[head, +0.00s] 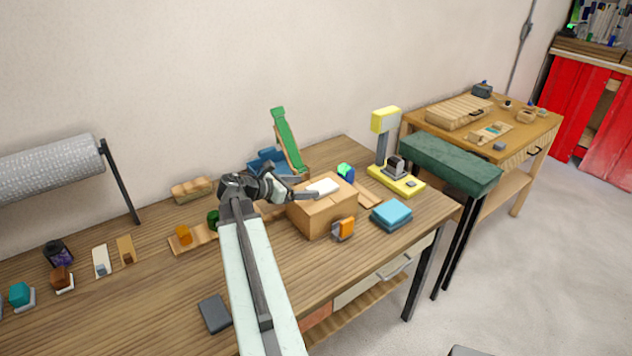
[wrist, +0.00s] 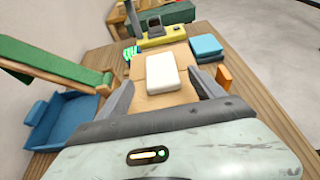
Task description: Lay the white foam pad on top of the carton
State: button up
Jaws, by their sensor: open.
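The white foam pad (head: 323,187) lies on top of the cardboard carton (head: 322,212), near the middle of its top face. In the wrist view the pad (wrist: 161,73) lies flat between the two fingers, with the brown carton top (wrist: 180,96) around it. My gripper (head: 304,193) is at the carton's left upper edge in the head view. In the wrist view my gripper (wrist: 163,92) is open, with a gap between each finger and the pad. The pad's near end comes close to the gripper body.
A blue bin with a green chute (head: 287,140) stands behind the carton. Blue pads (head: 391,214) lie to its right, and an orange block (head: 345,227) is at its front. A yellow device (head: 395,180) stands further right. Bare tabletop (head: 300,257) lies in front of the carton.

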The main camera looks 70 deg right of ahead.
jog(key=p+v, duration=0.1)
jog(key=v, duration=0.4)
jog(key=shift+w+a+r, duration=0.1)
jog(key=shift+a, duration=0.1)
